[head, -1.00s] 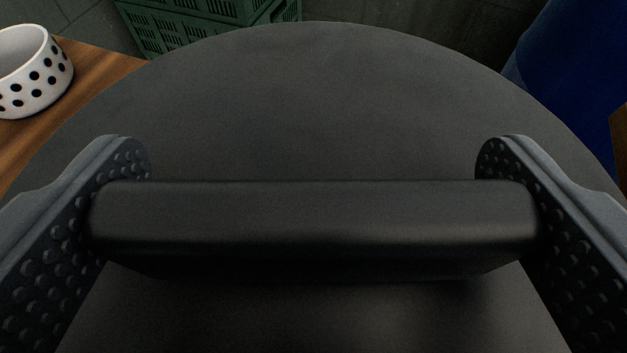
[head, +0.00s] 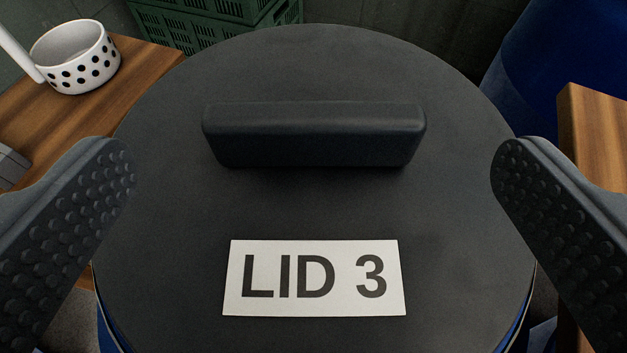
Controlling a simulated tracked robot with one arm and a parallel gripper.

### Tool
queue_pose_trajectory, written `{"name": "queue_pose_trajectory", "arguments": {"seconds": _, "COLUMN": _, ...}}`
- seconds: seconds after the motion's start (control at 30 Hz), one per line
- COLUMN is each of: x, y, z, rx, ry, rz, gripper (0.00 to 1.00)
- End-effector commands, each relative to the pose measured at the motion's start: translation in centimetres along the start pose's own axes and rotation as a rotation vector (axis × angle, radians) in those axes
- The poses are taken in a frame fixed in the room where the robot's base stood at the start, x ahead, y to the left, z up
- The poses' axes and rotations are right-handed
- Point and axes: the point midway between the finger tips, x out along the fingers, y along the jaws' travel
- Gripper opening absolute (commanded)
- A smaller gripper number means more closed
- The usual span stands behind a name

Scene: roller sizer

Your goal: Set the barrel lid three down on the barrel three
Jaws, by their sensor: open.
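The barrel lid three (head: 315,205) is a round black lid with a raised bar handle (head: 314,135) and a white label reading "LID 3" (head: 314,278). It covers the top of a blue barrel, the barrel three (head: 112,330), whose blue side shows only at the lower left and lower right edges of the lid. The barrel's own label is not visible. My gripper (head: 312,165) is open and empty. Its two studded fingers stand wide apart, one to each side of the lid, clear of the handle.
A wooden surface with a white, black-dotted bowl (head: 76,57) lies at the left. Green crates (head: 215,22) stand behind. Another blue barrel (head: 550,65) is at the back right, with a wooden edge (head: 598,135) close by the right finger.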

Motion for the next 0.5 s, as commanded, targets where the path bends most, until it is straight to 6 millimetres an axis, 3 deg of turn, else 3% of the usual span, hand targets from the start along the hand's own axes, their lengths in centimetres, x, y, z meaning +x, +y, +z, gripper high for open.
{"name": "queue_pose_trajectory", "arguments": {"seconds": 0.2, "x": -3.2, "y": 0.0, "z": -0.2, "rx": -0.001, "ry": 0.002, "rz": 0.000, "gripper": 1.00}}
{"name": "queue_pose_trajectory", "arguments": {"seconds": 0.5, "x": -4.9, "y": 0.1, "z": -0.2, "rx": 0.001, "ry": 0.003, "rz": 0.001, "gripper": 1.00}}
